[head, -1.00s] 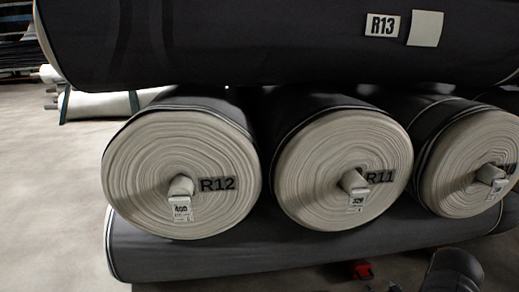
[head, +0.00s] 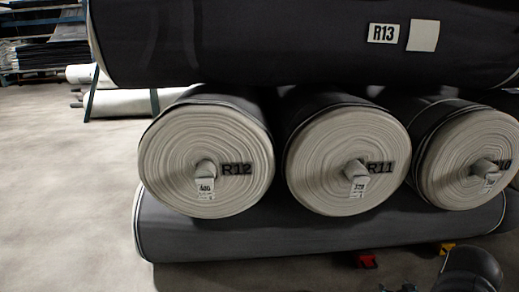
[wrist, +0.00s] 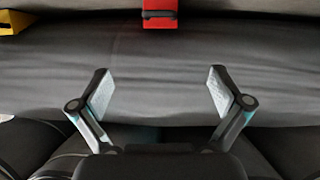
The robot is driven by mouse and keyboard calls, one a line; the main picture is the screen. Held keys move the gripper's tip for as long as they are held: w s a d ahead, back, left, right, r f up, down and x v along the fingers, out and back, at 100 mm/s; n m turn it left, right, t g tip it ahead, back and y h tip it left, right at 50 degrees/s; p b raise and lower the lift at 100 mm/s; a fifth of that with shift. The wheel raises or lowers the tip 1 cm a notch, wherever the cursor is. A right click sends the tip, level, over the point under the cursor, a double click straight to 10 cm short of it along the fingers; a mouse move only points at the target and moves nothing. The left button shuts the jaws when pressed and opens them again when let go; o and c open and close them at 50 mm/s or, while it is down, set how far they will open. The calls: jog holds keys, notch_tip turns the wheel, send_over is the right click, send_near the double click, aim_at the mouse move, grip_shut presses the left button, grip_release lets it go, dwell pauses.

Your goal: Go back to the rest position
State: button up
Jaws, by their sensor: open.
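My gripper (wrist: 160,88) is open and empty in the wrist view, its two fingers spread apart. A dark grey roll surface lies beyond the fingertips there, and I cannot tell whether they touch it. In the head view the gripper itself does not show clearly; a dark part of my arm is at the lower right corner.
Rolls R12 (head: 206,160), R11 (head: 347,160) and another (head: 466,158) lie end-on on a long grey roll (head: 300,232). Roll R13 (head: 250,45) lies across them. Red (head: 367,262) and yellow (head: 447,248) pieces sit below. The floor (head: 60,190) at left is clear.

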jog(key=a+r+g+h+p, duration=0.1)
jog(key=a+r, duration=0.2)
jog(key=r, duration=0.8)
jog(key=a+r+g+h+p, duration=0.1)
jog(key=a+r+p, duration=0.15)
jog(key=r, duration=0.75)
jog(key=a+r+g+h, duration=0.1)
jog(key=a+r, duration=0.2)
jog(key=r, duration=0.8)
jog(key=s+a+r+m+g+p, duration=0.2)
jog(key=s+a+r+p, duration=0.2)
jog(key=s+a+r, duration=1.4)
jog(key=s+a+r+y+p, duration=0.1)
jog(key=s+a, duration=0.2)
jog(key=s, duration=0.4)
jog(key=s+a+r+g, duration=0.1)
jog(key=s+a, duration=0.2)
jog(key=s, duration=0.4)
jog(key=s+a+r+n+g+y+p, duration=0.1)
jog(key=s+a, duration=0.3)
jog(key=s, duration=0.3)
jog(key=shift+r+y+p, duration=0.2)
jog(key=shift+y+p, duration=0.1)
